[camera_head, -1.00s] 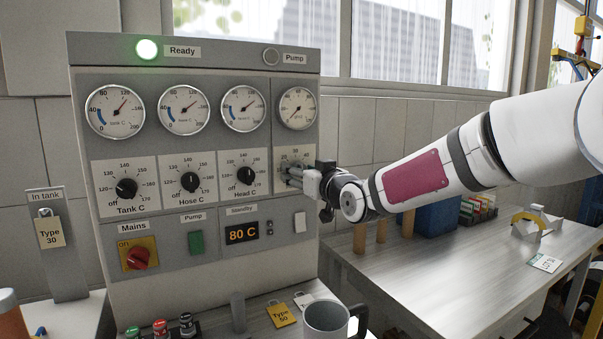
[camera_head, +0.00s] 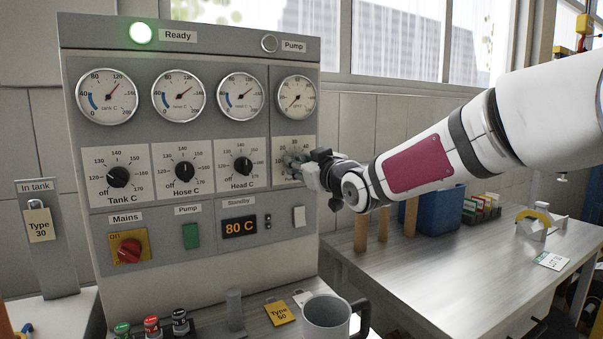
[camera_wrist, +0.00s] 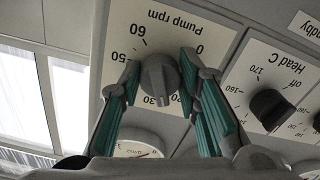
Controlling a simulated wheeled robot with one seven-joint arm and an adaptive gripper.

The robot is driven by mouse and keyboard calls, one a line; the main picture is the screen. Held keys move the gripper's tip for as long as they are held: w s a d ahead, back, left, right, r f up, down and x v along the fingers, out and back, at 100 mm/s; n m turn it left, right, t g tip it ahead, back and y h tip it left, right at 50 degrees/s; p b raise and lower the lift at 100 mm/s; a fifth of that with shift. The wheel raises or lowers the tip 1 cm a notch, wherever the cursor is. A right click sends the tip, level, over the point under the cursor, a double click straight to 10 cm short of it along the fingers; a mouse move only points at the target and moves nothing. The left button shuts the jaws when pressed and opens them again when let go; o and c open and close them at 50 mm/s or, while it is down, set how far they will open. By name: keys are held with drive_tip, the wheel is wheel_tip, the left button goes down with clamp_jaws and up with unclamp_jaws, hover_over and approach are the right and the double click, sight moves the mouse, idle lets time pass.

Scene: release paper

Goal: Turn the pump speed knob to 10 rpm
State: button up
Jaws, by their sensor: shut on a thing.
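The pump speed knob (camera_wrist: 159,78) is a dark grey knob on a white dial plate (camera_wrist: 185,22) marked "Pump rpm", upside down in the wrist view. My gripper (camera_wrist: 158,76) has its green-padded fingers on either side of the knob and is shut on it. The knob's narrow end points toward the lower numbers in the wrist view, around 20 to 30; the exact setting is hard to read. In the head view my gripper (camera_head: 297,170) covers most of the knob and part of the dial plate (camera_head: 288,146).
The Head C knob (camera_wrist: 270,108) sits beside the pump dial. The panel has a lit green Ready lamp (camera_head: 141,33), an unlit Pump lamp (camera_head: 269,44), a pump gauge (camera_head: 296,98) and an 80 C display (camera_head: 240,228). A mug (camera_head: 326,315) stands below on the bench.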

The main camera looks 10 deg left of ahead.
drive_tip(key=n+b, duration=0.5)
drive_tip(key=shift+f+n+b, duration=0.15)
drive_tip(key=shift+n+b, duration=0.15)
drive_tip(key=shift+b, duration=0.05)
drive_tip(key=n+b, duration=0.2)
drive_tip(key=n, duration=0.1)
drive_tip(key=shift+b, duration=0.4)
drive_tip(key=shift+n+b, duration=1.05)
drive_tip(key=shift+n, duration=0.85)
drive_tip(key=o, duration=1.1)
drive_tip(key=shift+o, duration=0.2)
drive_tip(key=shift+r, duration=0.2)
